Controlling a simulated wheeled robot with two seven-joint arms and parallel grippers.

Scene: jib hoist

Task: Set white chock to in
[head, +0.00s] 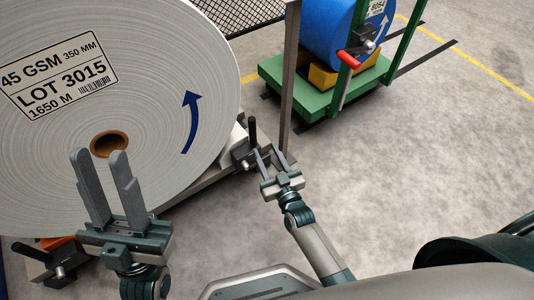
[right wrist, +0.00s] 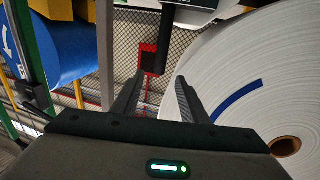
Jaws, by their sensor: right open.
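The white chock (head: 233,142) is at the lower right side of the big paper roll (head: 150,60), partly hidden by the roll and the black fitting beside it. A black upright handle (head: 253,131) stands on this fitting. My right gripper (head: 268,158) is open just right of the handle, apparently empty. In the right wrist view, a black bar (right wrist: 166,35) shows beyond and between the open fingertips (right wrist: 158,80); contact cannot be told. My left gripper (head: 98,158) is open and empty in front of the roll's lower face.
An orange chock (head: 62,243) with a black lever (head: 32,252) is at lower left. A grey post (head: 289,75) rises behind my right gripper. A green stand (head: 290,88) carries a blue roll (head: 330,30) at the back.

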